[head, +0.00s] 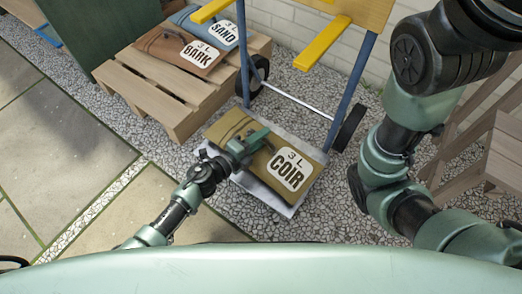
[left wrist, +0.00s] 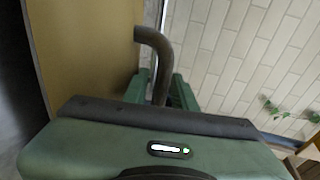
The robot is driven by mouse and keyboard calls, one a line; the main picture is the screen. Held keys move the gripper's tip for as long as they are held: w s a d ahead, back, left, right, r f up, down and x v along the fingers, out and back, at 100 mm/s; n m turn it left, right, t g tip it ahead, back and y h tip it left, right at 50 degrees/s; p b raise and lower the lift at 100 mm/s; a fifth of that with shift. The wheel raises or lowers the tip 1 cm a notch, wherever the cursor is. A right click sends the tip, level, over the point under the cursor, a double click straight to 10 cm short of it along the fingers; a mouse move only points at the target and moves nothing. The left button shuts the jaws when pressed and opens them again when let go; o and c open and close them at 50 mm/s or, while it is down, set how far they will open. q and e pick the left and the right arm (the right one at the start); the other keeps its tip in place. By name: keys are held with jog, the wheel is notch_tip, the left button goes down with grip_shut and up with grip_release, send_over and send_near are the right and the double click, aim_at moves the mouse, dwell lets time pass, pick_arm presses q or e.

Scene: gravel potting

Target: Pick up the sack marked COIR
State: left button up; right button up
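The COIR sack (head: 290,172) is mustard tan with a white label. In the head view it lies on the grey toe plate (head: 262,190) of a hand truck. My left gripper (head: 258,138) is over the sack's upper face. In the left wrist view its two green fingers (left wrist: 160,92) stand close on either side of the sack's brown handle (left wrist: 153,38), and it looks shut on it. The tan sack face (left wrist: 85,45) fills the left of that view. The exact finger contact is partly hidden by the gripper body. My right gripper is out of view; only my right arm shows.
The hand truck has blue rails (head: 352,82), yellow bars (head: 322,42) and black wheels (head: 350,127). A wooden pallet (head: 170,88) holds the BARK sack (head: 172,48) and the SAND sack (head: 205,22). A wooden rack (head: 503,150) stands at right. Paving at left is clear.

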pick_arm(q)
grip_shut()
dwell(1.3)
jog(key=shift+r, duration=0.1)
